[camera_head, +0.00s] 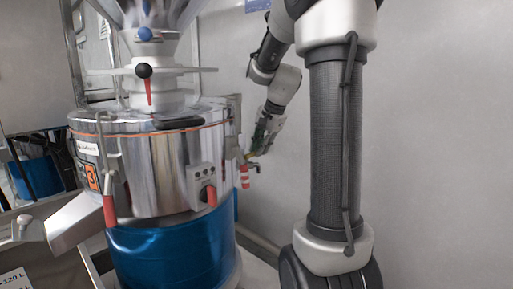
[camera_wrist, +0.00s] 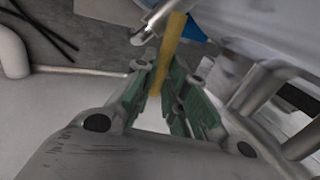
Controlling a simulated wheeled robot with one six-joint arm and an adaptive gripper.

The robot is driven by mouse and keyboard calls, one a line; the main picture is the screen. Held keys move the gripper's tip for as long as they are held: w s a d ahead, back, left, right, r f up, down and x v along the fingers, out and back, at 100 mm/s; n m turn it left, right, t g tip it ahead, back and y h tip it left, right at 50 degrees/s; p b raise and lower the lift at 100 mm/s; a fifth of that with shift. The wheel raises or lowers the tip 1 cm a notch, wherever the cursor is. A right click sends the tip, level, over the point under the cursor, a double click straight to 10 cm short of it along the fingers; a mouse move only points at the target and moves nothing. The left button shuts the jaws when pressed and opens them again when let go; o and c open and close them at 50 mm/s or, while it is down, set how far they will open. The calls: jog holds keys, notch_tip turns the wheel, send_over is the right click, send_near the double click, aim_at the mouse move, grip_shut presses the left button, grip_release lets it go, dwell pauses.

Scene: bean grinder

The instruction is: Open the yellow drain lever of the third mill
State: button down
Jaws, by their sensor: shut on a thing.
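The third mill (camera_head: 160,165) is a shiny steel drum on a blue base, with an orange "3" label (camera_head: 91,177) on its left side. Its yellow drain lever (camera_wrist: 172,45) runs as a flat yellow bar between my fingers in the wrist view. In the head view only a small bit of yellow shows at the mill's right side. My gripper (camera_wrist: 162,82) has its green fingers closed around the lever. It also shows in the head view (camera_head: 260,146), beside the mill's right wall.
A red-and-white handled valve (camera_head: 244,175) hangs just below my gripper. The grey wall (camera_head: 440,120) stands behind my arm.

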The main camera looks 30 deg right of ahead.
jog(key=shift+s+a+m+h, duration=0.1)
jog(key=shift+s+m+h, duration=0.4)
jog(key=shift+m, duration=0.65)
jog(key=shift+s+a+m+h, duration=0.15)
jog(key=shift+s+m+h, duration=0.4)
jog(key=shift+m, duration=0.65)
jog(key=shift+s+a+m+h, duration=0.1)
jog(key=shift+s+m+h, duration=0.4)
jog(key=shift+m, duration=0.65)
jog(key=shift+s, duration=0.2)
jog(key=c, duration=1.5)
grip_release()
jog(key=shift+o, duration=0.2)
jog(key=v, duration=1.2)
